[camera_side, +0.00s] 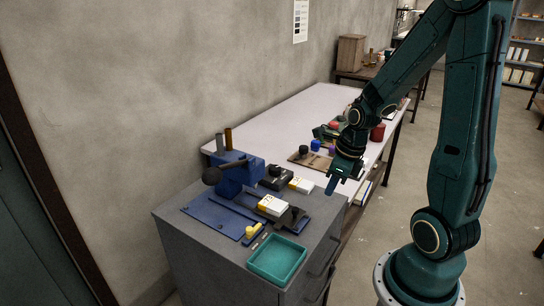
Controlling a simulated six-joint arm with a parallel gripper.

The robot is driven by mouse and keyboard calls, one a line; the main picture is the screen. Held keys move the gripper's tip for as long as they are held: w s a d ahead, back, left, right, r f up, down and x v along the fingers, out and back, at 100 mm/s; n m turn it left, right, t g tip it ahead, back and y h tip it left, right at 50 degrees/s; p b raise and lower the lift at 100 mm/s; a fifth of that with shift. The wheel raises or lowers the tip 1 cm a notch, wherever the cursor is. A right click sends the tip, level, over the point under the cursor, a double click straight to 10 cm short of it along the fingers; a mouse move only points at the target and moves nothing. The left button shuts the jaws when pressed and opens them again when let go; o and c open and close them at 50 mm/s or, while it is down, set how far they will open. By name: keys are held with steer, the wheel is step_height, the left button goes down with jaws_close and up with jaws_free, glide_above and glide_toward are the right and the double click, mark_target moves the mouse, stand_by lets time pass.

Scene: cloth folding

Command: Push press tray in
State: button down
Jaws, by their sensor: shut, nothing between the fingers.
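The blue press (236,172) with a dark round knob stands on the grey cabinet, against the wall side. A flat blue plate (212,216) lies at its base. A dark sliding part (293,220), which looks like the press tray, sticks out at the front right of the press, with a white and yellow box (271,205) on or beside it. My gripper (331,187) is shut and empty, pointing down above the right edge of the cabinet. It is apart from the press and the tray. Its height over the cabinet is hard to tell.
A teal open tray (277,276) sits at the cabinet's front corner, with a small yellow piece (252,229) beside it. Another white box (301,185) and a black block (276,172) stand behind. The pale table (278,120) holds a wooden board (302,158) and small coloured items.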

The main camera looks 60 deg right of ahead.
mark_target(280, 205)
steer(key=shift+x, duration=4.85)
steer(key=shift+w+a, duration=0.15)
steer(key=shift+w, duration=0.8)
steer(key=shift+w+a, duration=0.2)
steer(key=shift+w, duration=0.8)
steer(key=shift+w, duration=3.8)
steer(key=shift+w+r, duration=0.1)
